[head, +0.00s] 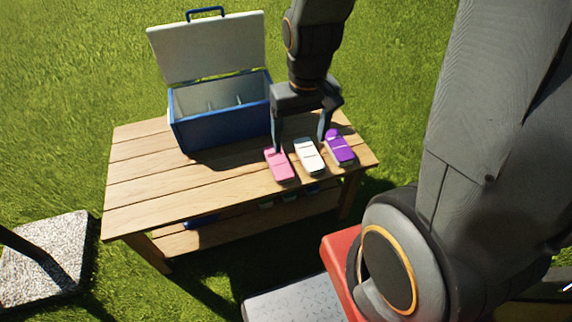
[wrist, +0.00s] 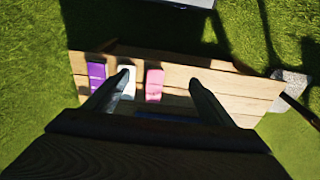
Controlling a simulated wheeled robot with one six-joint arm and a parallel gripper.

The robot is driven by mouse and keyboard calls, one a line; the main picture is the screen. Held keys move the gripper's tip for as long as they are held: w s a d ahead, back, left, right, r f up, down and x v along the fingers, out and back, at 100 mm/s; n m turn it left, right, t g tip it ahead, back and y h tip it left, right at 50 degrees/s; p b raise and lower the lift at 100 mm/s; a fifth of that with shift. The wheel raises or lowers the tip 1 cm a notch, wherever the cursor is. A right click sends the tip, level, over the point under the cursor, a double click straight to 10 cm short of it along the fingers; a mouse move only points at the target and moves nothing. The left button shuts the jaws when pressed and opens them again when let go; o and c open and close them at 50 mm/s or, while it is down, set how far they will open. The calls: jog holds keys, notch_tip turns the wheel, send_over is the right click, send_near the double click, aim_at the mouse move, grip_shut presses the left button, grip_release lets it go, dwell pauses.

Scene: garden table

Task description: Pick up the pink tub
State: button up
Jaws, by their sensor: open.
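The pink tub (head: 279,165) lies flat on the wooden table near its front right edge, leftmost in a row of three in the head view. My gripper (head: 300,138) is open and empty, above and slightly behind the row. In the head view its left finger comes down by the back end of the pink tub and its right finger by the purple one. In the wrist view the pink tub (wrist: 154,85) shows between the two fingers of my gripper (wrist: 160,85), and a white tub (wrist: 127,82) is partly hidden behind the left finger.
The white tub (head: 309,155) and a purple tub (head: 340,147) lie to the right of the pink one. A blue cooler (head: 222,130) with its lid open stands at the table's back. The table's left part (head: 150,190) is clear. Items sit on the lower shelf.

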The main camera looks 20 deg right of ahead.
aim_at(279, 162)
jog(key=w+f+t+b, duration=0.1)
jog(key=w+f+b, duration=0.1)
jog(key=w+f, duration=0.3)
jog(key=w+f+t+b, duration=0.1)
jog(key=w+f+b, duration=0.2)
jog(key=f, duration=0.7)
jog(key=w+f+t+b, duration=0.1)
jog(key=w+f+b, duration=0.2)
jog(key=w+f, duration=0.3)
jog(key=shift+x, duration=0.8)
jog(key=shift+w+b+x, duration=0.2)
jog(key=shift+b+x, duration=0.1)
jog(key=shift+x, duration=1.7)
jog(key=shift+w+b+x, duration=0.2)
jog(key=shift+b+x, duration=0.05)
jog(key=shift+x, duration=1.7)
jog(key=shift+r, duration=0.15)
jog(key=c, duration=1.3)
jog(key=shift+r, duration=0.1)
